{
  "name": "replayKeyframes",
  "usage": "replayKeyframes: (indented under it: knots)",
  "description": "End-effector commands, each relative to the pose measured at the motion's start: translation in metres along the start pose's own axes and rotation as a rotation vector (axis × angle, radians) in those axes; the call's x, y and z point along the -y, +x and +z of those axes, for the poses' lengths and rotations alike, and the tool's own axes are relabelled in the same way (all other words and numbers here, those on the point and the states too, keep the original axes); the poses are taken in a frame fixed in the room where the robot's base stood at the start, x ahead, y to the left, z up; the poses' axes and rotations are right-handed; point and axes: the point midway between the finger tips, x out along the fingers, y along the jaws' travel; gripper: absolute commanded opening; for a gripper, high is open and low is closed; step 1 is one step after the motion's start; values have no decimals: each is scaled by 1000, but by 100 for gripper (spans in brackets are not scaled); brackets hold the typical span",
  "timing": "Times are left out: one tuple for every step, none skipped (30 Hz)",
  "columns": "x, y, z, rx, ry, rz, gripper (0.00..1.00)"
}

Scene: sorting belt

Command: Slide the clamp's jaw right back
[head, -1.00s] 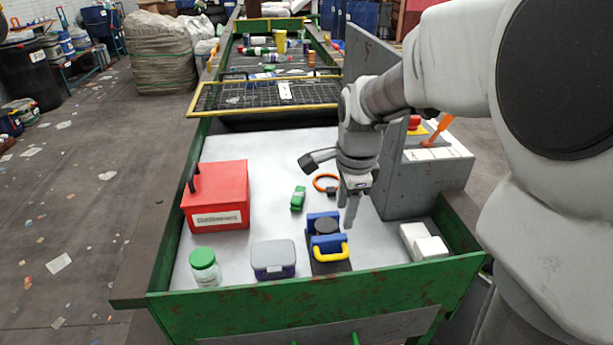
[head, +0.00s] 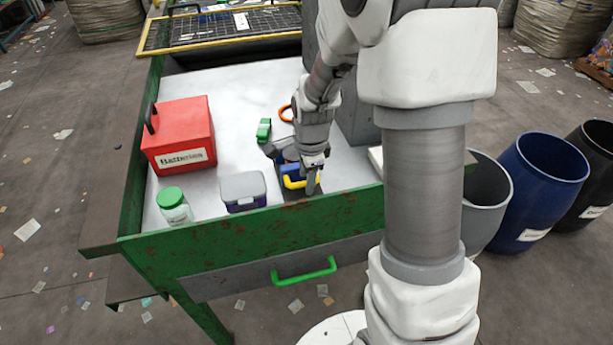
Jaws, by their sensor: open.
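The clamp (head: 290,170) has blue jaws and a yellow handle (head: 291,182) on a dark base, and sits on the light belt near its green front wall. My gripper (head: 312,182) is open and points down at the right end of the yellow handle. It overlaps the handle in this view; I cannot tell whether it touches it. My gripper and wrist hide the clamp's right side and part of its back, so the gap between its jaws is not clear.
Left of the clamp stand a grey-lidded box (head: 243,190), a green-lidded jar (head: 174,206) and a red batteries box (head: 182,137). A green item (head: 264,130) and an orange ring (head: 286,114) lie behind. The green front wall (head: 250,229) is close in front.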

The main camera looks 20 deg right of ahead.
Motion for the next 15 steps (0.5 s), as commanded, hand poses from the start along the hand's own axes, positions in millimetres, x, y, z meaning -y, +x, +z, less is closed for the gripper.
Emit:
replayKeyframes:
  knots:
    - [0, 1, 0, 0, 0, 0, 50]
    - [0, 1, 0, 0, 0, 0, 50]
    - [0, 1, 0, 0, 0, 0, 50]
    - [0, 1, 0, 0, 0, 0, 50]
    - [0, 1, 0, 0, 0, 0, 50]
    - [0, 0, 0, 0, 0, 0, 50]
    - [0, 0, 0, 0, 0, 0, 50]
    - [0, 0, 0, 0, 0, 0, 44]
    - [0, 0, 0, 0, 0, 0, 37]
    - [0, 0, 0, 0, 0, 0, 32]
    - [0, 0, 0, 0, 0, 0, 26]
    - [0, 0, 0, 0, 0, 0, 19]
    - [0, 0, 0, 0, 0, 0, 14]
    - [0, 0, 0, 0, 0, 0, 8]
    - [0, 0, 0, 0, 0, 0, 1]
